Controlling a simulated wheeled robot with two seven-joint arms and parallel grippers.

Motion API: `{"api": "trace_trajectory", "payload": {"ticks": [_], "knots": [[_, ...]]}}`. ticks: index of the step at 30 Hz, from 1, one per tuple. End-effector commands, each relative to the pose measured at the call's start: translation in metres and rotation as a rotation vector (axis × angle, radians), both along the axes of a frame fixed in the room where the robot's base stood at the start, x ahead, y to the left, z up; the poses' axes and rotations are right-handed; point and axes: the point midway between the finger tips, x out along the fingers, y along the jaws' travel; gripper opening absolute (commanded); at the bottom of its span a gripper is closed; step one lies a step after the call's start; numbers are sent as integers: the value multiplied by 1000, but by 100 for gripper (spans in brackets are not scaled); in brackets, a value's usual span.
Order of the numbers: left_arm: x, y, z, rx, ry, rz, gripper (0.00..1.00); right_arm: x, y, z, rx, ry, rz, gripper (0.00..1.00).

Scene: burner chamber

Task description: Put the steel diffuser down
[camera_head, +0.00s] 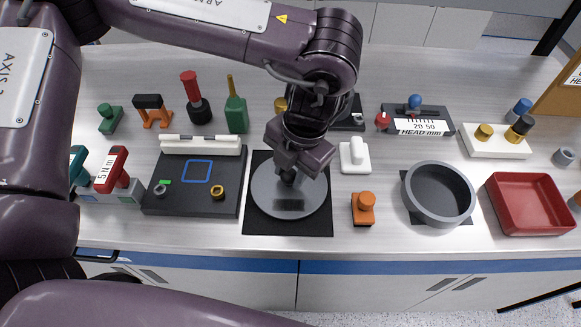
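The steel diffuser, a flat round grey disc (265,202), lies level over a black square mat (318,226) at the middle of the bench. A dark rectangular patch shows on its front part. My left gripper (289,178) comes down from above and its fingers are closed at the disc's centre, seemingly on its small grip, which they mostly hide. The disc covers the middle of the mat; I cannot tell whether it touches it or is just above. My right gripper is not in view.
Left of the mat is a dark panel (195,207) with a white bar. An orange knobbed block (363,208) and a white switch (355,155) stand close on the right. Farther right are a round grey pan (438,216) and a red tray (531,231). The bench's front edge is clear.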

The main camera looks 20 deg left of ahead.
Motion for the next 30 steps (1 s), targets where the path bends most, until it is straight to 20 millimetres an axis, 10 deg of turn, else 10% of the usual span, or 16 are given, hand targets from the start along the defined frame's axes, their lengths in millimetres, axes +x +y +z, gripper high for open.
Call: {"api": "trace_trajectory", "payload": {"ticks": [5,16,30], "knots": [[0,0,0,0,0,0,52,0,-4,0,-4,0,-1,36],[1,-1,8,0,-2,0,52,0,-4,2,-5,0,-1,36],[5,-16,99,1,-6,0,52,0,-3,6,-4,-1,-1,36]]}}
